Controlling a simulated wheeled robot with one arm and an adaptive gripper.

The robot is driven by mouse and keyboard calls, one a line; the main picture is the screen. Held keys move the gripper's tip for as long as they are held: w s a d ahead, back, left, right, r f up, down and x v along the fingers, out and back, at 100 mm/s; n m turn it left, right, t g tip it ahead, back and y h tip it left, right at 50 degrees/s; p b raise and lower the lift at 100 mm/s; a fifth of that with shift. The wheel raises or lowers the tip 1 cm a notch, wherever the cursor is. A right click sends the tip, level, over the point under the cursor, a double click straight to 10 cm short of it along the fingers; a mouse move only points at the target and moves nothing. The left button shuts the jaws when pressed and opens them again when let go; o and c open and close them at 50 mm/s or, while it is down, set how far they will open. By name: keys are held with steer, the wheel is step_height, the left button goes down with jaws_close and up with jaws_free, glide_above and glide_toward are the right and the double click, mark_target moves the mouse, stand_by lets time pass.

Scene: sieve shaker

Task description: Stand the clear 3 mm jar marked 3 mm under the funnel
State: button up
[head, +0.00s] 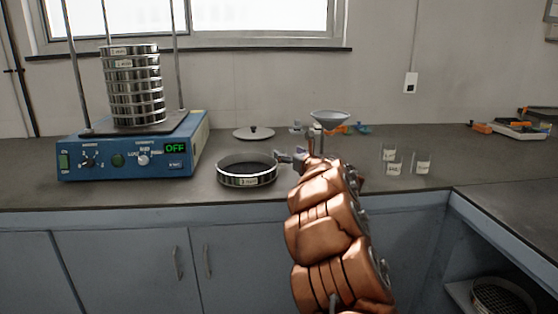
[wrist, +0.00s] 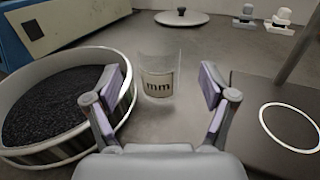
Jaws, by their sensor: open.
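A clear jar (wrist: 158,62) stands upright on the bench in the wrist view. Its label shows "mm"; the number is not readable. My gripper (wrist: 161,88) is open, with one finger on each side of the jar's near space, and the jar appears just beyond the fingertips. In the head view my gripper (head: 291,158) is small, beside the sieve, and I cannot make out this jar there. The funnel (head: 329,117) is behind my arm, which hides much of its stand. A white ring (wrist: 291,127) marks a dark plate to the right in the wrist view.
A sieve (head: 247,172) of dark grains sits close left of my gripper. The lid (head: 254,133) lies behind. The shaker (head: 130,152) with stacked sieves (head: 134,88) stands left. Several clear jars (head: 422,167) stand right of my arm. The stand's pole (wrist: 297,45) rises at right.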

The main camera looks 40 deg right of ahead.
mark_target(283, 150)
steer(key=shift+x, duration=1.9)
steer(key=shift+w, duration=0.35)
steer(key=shift+x, duration=0.8)
steer(key=shift+w+d, duration=0.15)
steer(key=shift+w, duration=0.35)
steer(key=c, duration=1.4)
